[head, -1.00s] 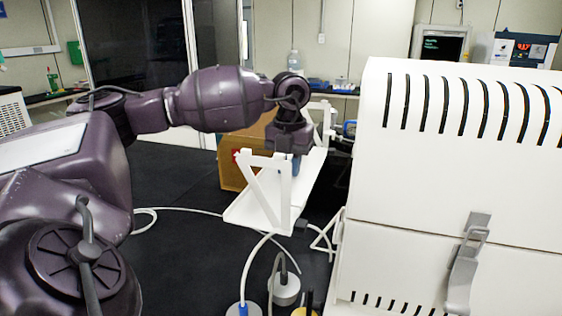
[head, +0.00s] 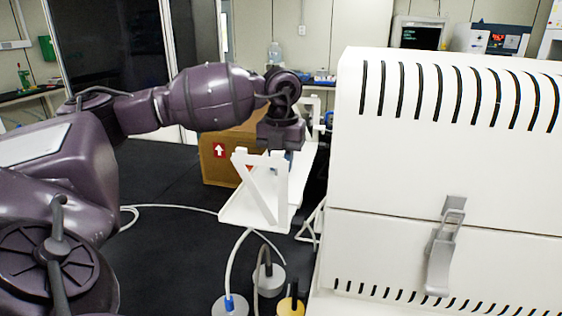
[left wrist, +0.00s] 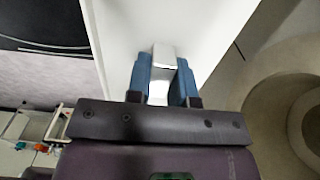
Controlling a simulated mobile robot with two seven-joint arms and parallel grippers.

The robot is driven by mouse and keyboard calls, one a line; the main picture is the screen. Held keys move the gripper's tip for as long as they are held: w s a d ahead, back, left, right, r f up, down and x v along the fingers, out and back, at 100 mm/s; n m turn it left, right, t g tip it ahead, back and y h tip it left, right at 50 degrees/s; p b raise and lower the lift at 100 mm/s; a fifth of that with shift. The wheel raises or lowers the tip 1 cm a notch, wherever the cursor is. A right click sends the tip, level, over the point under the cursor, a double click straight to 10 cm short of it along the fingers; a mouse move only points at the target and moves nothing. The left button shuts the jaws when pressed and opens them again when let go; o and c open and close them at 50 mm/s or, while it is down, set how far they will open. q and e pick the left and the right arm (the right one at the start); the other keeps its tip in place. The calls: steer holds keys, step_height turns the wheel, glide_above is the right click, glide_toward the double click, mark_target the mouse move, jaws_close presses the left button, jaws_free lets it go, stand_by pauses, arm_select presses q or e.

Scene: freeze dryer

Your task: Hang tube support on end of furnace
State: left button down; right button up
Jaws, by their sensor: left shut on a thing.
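The tube support is a white tray-like frame (head: 246,210) with a triangular bracket at its near end. It is held above the dark table, to the left of the furnace. The furnace (head: 440,150) is a large white slotted housing with a metal latch, at the right of the head view. My left gripper (head: 288,155) is shut on the tube support, partly hidden behind the bracket. In the left wrist view its blue-padded fingers (left wrist: 164,78) close on a white tab, with the support's white surface (left wrist: 130,25) beyond. My right gripper is out of view.
A cardboard box (head: 218,160) stands on the table behind the support. Below are grey weights (head: 270,280), a blue-tipped hose (head: 229,303) and a yellow-topped item (head: 291,305). A white cable (head: 170,208) crosses the table. The table's left part is clear.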

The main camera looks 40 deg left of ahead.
arm_select(q)
steer(key=shift+w+d, duration=0.1)
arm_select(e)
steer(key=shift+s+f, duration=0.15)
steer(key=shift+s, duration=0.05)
arm_select(q)
steer(key=shift+w+d, duration=0.15)
steer(key=shift+d, duration=0.2)
steer(key=shift+d+f, duration=0.1)
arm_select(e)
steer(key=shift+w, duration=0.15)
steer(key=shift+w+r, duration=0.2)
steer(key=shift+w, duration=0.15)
arm_select(q)
steer(key=shift+w, duration=0.1)
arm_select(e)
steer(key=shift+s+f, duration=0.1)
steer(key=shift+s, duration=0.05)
arm_select(q)
steer(key=shift+d, duration=0.15)
steer(key=shift+w+d, duration=0.15)
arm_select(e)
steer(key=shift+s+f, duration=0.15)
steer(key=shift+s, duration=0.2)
arm_select(q)
steer(key=shift+d, duration=0.1)
steer(key=shift+w+d, duration=0.2)
steer(key=shift+d, duration=0.15)
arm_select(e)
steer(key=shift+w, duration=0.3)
